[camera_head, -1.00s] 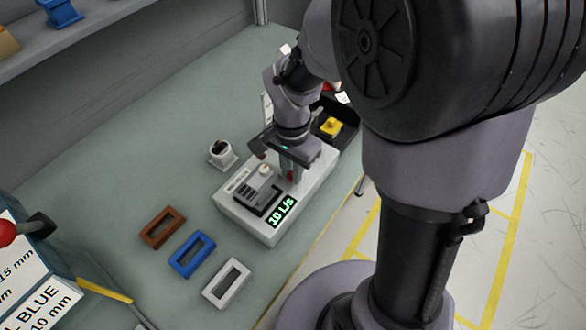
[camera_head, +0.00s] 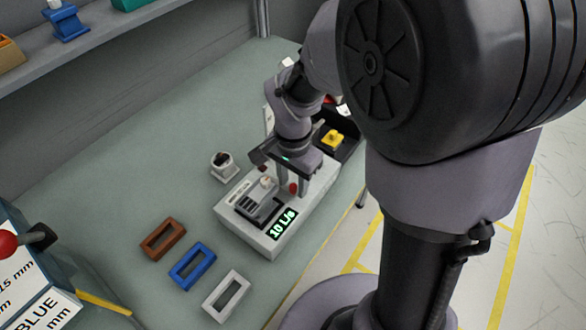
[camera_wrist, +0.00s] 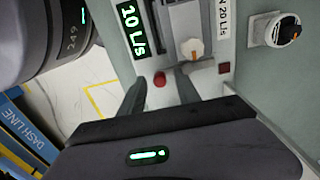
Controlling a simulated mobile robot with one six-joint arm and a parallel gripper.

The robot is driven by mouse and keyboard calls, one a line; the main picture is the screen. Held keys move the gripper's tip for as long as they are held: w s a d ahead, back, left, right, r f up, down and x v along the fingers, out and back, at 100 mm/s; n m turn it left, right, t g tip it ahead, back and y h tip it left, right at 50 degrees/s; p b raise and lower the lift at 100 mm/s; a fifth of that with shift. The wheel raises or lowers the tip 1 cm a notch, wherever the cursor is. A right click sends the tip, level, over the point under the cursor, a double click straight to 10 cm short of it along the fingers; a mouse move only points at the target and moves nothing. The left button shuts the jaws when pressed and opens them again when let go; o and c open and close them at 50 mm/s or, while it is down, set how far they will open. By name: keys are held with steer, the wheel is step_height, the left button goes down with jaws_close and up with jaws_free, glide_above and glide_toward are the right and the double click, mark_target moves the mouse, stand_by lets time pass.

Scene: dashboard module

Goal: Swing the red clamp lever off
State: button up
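The red clamp lever shows as a round red knob (camera_head: 293,187) on the light grey module (camera_head: 254,238), beside a green "10 L/s" display (camera_head: 283,223). My gripper (camera_head: 292,182) points down over the module, with its fingers apart. In the wrist view the red knob (camera_wrist: 159,79) sits between the tips of my open gripper (camera_wrist: 159,83), with a visible gap on each side. I cannot tell how deep the tips reach beside it. The rest of the lever is hidden.
A white knob (camera_wrist: 193,49) and a dark red square (camera_wrist: 224,67) are close by on the module. A white dial holder (camera_head: 223,164) stands behind. Brown (camera_head: 163,239), blue (camera_head: 192,264) and white (camera_head: 228,295) frames lie in front. A black tray with a yellow part (camera_head: 333,139) is beyond.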

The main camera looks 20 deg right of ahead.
step_height(320, 180, up, 17)
steer(key=p, duration=0.6)
steer(key=shift+f, duration=0.1)
steer(key=s+a+f+n+t+y+b, duration=0.2)
steer(key=s+n+t+b, duration=0.3)
steer(key=s+b, duration=0.3)
steer(key=s+f+n, duration=0.1)
steer(key=s, duration=0.3)
steer(key=shift+s+a+n+t, duration=0.3)
steer(key=shift+a+t, duration=0.1)
